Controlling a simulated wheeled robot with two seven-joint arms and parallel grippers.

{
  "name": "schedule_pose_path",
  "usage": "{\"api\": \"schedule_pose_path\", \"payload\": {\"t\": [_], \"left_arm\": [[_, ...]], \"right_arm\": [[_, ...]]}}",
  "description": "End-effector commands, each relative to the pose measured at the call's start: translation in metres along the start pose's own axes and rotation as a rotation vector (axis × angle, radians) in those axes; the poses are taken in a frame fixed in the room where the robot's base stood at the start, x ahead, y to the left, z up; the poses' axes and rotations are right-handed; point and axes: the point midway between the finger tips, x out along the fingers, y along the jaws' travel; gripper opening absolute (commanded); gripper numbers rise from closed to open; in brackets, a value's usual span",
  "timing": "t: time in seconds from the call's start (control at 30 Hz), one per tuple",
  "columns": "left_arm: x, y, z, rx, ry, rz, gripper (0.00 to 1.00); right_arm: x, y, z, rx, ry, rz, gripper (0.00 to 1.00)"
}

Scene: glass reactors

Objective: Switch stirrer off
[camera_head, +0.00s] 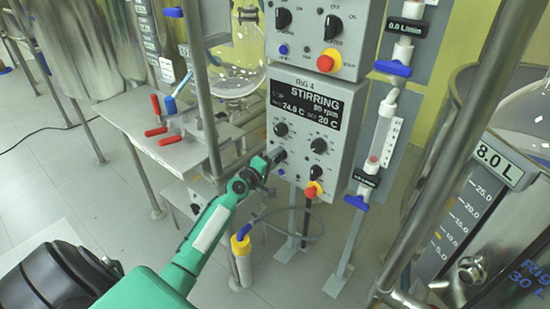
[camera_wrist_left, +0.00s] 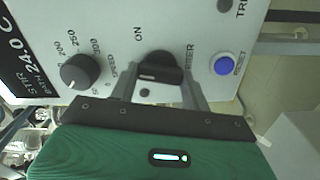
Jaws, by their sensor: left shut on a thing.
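The control box (camera_head: 314,110) of Rig 4 has a black display (camera_head: 309,104) reading "STIRRING", 90 rpm. The black stirrer switch knob (camera_wrist_left: 158,66) is on its face, between a speed dial and a blue reset button, with an "ON" mark beside it. My left gripper (camera_head: 272,160) reaches the lower left of the box. In the left wrist view its two fingers (camera_wrist_left: 160,80) straddle the switch knob and are shut on it. The knob's exact pointing direction is hard to tell. My right gripper is not in view.
The speed dial (camera_wrist_left: 80,71) and blue reset button (camera_wrist_left: 225,65) are close to the fingers. A red button (camera_head: 312,190) is at the box's lower right. A blue-handled valve (camera_head: 356,203) hangs right of it. A metal post (camera_head: 203,90) stands left.

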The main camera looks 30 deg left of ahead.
Motion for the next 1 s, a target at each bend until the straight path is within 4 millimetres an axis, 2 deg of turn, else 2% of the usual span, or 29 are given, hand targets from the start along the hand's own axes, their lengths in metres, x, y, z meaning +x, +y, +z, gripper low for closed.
{"api": "schedule_pose_path", "payload": {"t": [0.4, 0.97, 1.0], "left_arm": [[0.0, -0.001, 0.0, -0.2, 0.001, -0.001, 0.24], [0.0, -0.002, 0.0, -0.231, 0.001, -0.001, 0.24], [0.0, -0.002, 0.0, -0.231, 0.001, -0.001, 0.51]], "right_arm": [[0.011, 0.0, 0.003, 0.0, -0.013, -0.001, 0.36], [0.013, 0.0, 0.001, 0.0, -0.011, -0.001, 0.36], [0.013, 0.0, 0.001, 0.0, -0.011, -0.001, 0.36]]}}
